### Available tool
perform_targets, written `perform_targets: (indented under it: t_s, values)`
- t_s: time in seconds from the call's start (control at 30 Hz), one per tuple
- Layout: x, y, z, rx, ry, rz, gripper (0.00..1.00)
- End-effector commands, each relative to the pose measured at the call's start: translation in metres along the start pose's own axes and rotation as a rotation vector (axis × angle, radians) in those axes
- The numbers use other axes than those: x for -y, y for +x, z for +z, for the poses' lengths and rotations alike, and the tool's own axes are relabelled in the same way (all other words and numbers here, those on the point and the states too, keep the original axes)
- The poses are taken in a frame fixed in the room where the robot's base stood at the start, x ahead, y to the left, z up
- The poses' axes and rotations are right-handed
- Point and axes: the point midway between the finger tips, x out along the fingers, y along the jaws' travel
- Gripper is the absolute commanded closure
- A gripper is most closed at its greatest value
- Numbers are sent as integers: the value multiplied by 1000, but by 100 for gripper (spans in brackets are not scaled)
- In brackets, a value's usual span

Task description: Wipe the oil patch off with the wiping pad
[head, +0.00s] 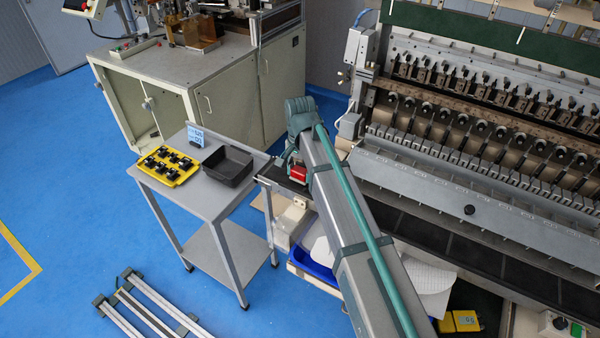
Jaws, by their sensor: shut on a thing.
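My gripper (291,158) is low at the left end of the coil winder, just right of the small grey table, and largely hidden by my own arm. It is shut on a small red thing (299,172), which seems to be the wiping pad; its shape is hard to make out. The red thing is close over a dark, narrow surface (285,183) at the machine's end. I cannot tell whether it touches that surface. The oil patch cannot be made out; my arm covers part of this area.
The grey table (210,204) holds a yellow tray (149,175) of black parts, a black bin (228,165) and a small blue-and-white sign (195,135). The coil winder (480,130) fills the right. A blue bin (312,267) is below my arm. Metal rails (150,312) lie at front left.

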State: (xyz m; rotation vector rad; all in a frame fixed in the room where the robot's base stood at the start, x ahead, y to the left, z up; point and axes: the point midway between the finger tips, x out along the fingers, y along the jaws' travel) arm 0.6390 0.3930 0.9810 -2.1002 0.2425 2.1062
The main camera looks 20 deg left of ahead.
Motion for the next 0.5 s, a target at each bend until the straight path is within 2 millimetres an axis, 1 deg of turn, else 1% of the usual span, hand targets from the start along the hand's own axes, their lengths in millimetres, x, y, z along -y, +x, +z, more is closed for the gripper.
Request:
perform_targets:
  t_s: [0.03,0.07,0.17,0.5]
  values:
    - [0,-19,-2,-4,2,-3,77]
    - [-1,-19,-1,-2,2,-1,77]
    - [-2,-28,-2,-2,4,-1,77]
    - [-6,-59,-6,-2,10,-1,77]
